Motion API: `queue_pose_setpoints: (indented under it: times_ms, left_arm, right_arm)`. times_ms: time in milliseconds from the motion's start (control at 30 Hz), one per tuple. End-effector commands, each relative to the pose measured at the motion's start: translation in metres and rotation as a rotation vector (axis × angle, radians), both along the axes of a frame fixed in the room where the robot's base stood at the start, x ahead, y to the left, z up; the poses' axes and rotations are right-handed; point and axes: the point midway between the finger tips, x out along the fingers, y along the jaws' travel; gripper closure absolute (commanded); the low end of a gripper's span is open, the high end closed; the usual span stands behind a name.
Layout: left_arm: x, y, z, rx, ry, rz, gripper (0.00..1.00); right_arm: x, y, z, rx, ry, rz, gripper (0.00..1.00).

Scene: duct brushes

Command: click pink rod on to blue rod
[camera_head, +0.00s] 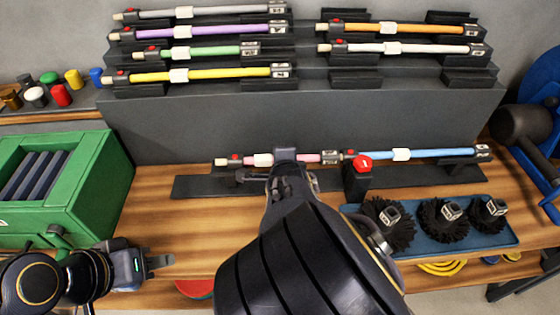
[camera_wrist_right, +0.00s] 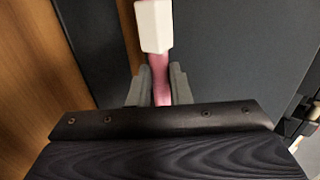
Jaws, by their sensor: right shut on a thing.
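The pink rod (camera_head: 308,158) lies level over a long dark base, with a white sleeve, a red button at its left end and a grey coupling at its right. My right gripper (camera_head: 285,168) is shut on its middle. In the right wrist view the pink rod (camera_wrist_right: 160,82) runs between the two fingers, its white sleeve beyond them. The blue rod (camera_head: 440,154) lies in line to the right. Their facing ends are very close; whether they are joined cannot be told. My left gripper (camera_head: 160,264) is low at the left, away from the rods; its finger gap is unclear.
A post with a red button (camera_head: 362,163) stands by the rods' meeting point. A blue tray (camera_head: 470,245) of black brushes lies in front right. A green box (camera_head: 105,165) is at left. Racks (camera_head: 345,75) behind hold several coloured rods.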

Motion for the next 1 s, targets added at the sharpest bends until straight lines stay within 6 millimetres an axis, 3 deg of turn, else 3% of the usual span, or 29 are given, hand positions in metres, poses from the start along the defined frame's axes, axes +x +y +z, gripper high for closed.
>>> queue_pose_setpoints:
  times_ms: [367, 400, 600, 1000]
  left_arm:
    - [0.0000, 0.0000, -0.0010, 0.000, 0.000, 0.000, 0.64]
    - [0.0000, 0.0000, -0.0010, 0.000, 0.000, 0.000, 0.64]
    - [0.0000, 0.0000, -0.0010, 0.000, 0.000, 0.000, 0.64]
    - [0.0000, -0.0001, 0.0036, 0.000, 0.000, 0.000, 0.64]
  right_arm:
    - [0.0001, -0.0061, 0.0002, 0.001, 0.000, -0.001, 1.00]
    - [0.0002, -0.0060, 0.0002, 0.001, 0.000, -0.001, 0.81]
    - [0.0001, -0.0059, 0.0001, 0.001, 0.000, -0.001, 0.57]
    - [0.0044, -0.0082, 0.0065, 0.002, 0.001, 0.000, 0.57]
